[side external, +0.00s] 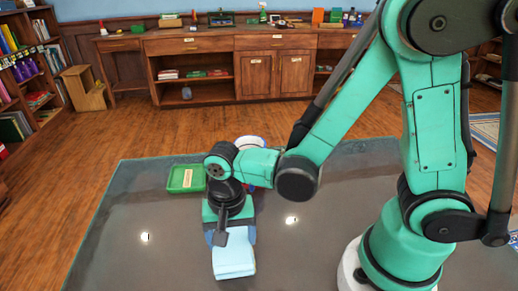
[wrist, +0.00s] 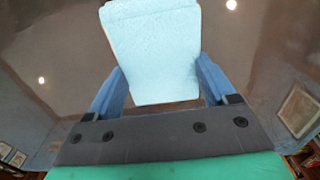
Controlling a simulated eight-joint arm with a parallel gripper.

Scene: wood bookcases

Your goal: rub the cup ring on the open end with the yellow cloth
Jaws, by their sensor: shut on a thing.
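My gripper (side external: 231,238) is low over the dark grey tabletop (side external: 130,225), pointing down. It is shut on a light blue folded cloth (side external: 234,263), which sticks out beyond the fingers. In the wrist view the same pale blue cloth (wrist: 152,45) sits between the two blue fingers of my gripper (wrist: 160,80). I cannot tell whether the cloth touches the tabletop. No yellow cloth shows in either view. I cannot make out a cup ring on the tabletop; two bright spots there look like light reflections.
A green tray (side external: 173,184) with a pale label stands at the table's back left, beside my arm. A white round dish (side external: 250,142) is partly hidden behind my arm. The tabletop's left side is clear. A wooden cabinet (side external: 255,75) and bookcase (side external: 22,85) stand beyond.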

